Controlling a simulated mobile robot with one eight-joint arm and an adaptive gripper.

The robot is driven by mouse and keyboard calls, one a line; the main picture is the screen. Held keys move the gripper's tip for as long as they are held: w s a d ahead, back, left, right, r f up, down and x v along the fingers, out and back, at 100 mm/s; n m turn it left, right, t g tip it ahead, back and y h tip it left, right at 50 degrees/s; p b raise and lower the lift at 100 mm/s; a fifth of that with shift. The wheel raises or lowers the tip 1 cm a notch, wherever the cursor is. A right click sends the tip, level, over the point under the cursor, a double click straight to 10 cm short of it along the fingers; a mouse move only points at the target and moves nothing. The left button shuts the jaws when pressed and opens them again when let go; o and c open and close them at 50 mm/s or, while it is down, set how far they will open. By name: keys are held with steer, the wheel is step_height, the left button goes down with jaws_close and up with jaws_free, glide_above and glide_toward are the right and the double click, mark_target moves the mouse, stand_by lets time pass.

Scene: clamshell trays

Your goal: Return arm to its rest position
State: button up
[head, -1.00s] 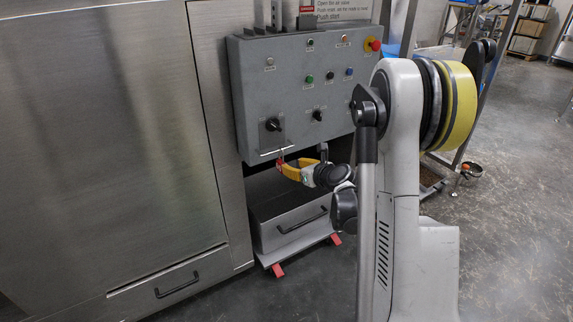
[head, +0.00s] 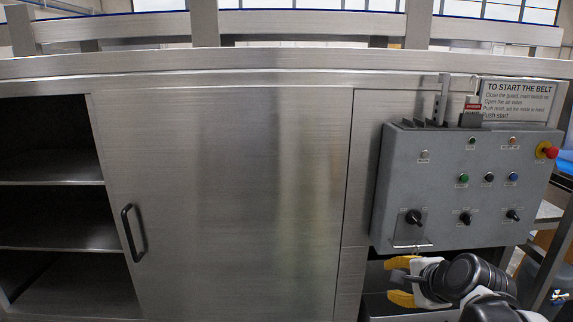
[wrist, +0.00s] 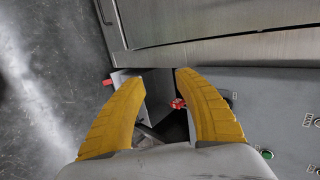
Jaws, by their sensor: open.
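My gripper (head: 397,281) is in the head view at the lower right, just below the lower edge of the grey control box. Its two yellow fingers are apart and point left, with nothing seen between them. Part of my dark and white arm shows behind it, cut off by the bottom edge. In the wrist view my gripper (wrist: 158,76) has both curved fingers spread wide and empty. A grey bin and a small red part (wrist: 178,103) show beyond the gap between them; I cannot tell what the red part is.
The control box (head: 455,195) with buttons, knobs and a red stop button (head: 550,152) is close above my gripper. A steel cabinet door (head: 225,200) fills the middle. Open shelves (head: 50,183) stand at the left. The wrist view shows bare floor (wrist: 40,100) at left.

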steer(key=s+a+n+g+h, duration=0.1)
steer(key=s+a+n, duration=0.2)
steer(key=s+n, duration=0.5)
steer(key=s+a+n+g, duration=0.1)
steer(key=s+a+n, duration=0.1)
steer(key=s+n, duration=0.7)
steer(key=shift+s+a+g+h, duration=0.3)
steer(key=shift+s+a+h, duration=0.05)
steer(key=shift+a+h, duration=0.05)
stand_by(0.4)
